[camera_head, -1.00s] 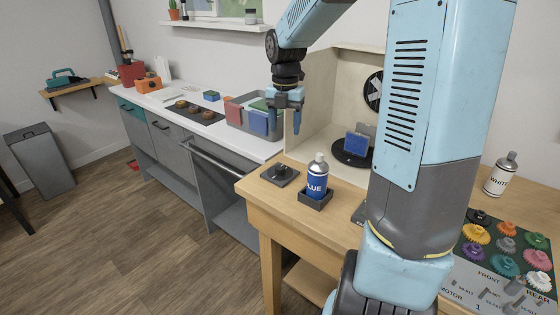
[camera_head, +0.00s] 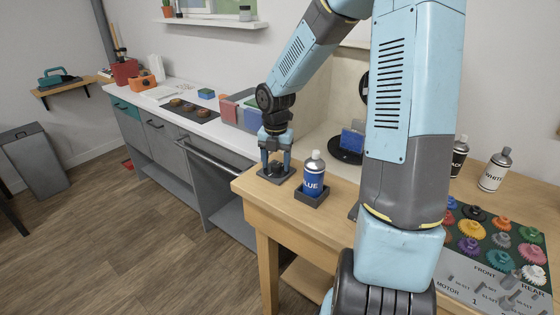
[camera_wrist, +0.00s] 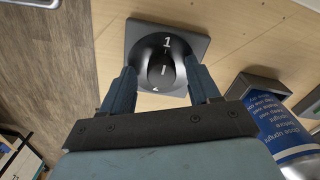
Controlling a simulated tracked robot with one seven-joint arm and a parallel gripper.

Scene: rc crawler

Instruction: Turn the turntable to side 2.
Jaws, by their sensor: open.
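The black turntable (camera_head: 345,156) stands in the pale booth, partly hidden by my arm, with a blue panel (camera_head: 352,142) upright on it. A dark square plate with a round black knob (camera_wrist: 163,62) lies at the bench's left corner. The knob bears a white "1" at its far side, a short white line and another mark at its near edge that I cannot read. My gripper (camera_head: 275,170) points down over this plate (camera_head: 277,176). In the wrist view my gripper (camera_wrist: 160,82) is open, with one finger on each side of the knob; contact is unclear.
A blue spray can (camera_head: 314,176) stands in a dark holder (camera_head: 311,196) close to the right of my gripper. White (camera_head: 495,170) and black (camera_head: 459,157) cans stand farther right, behind a board of coloured gears (camera_head: 500,240). The grey counter (camera_head: 180,150) is to the left.

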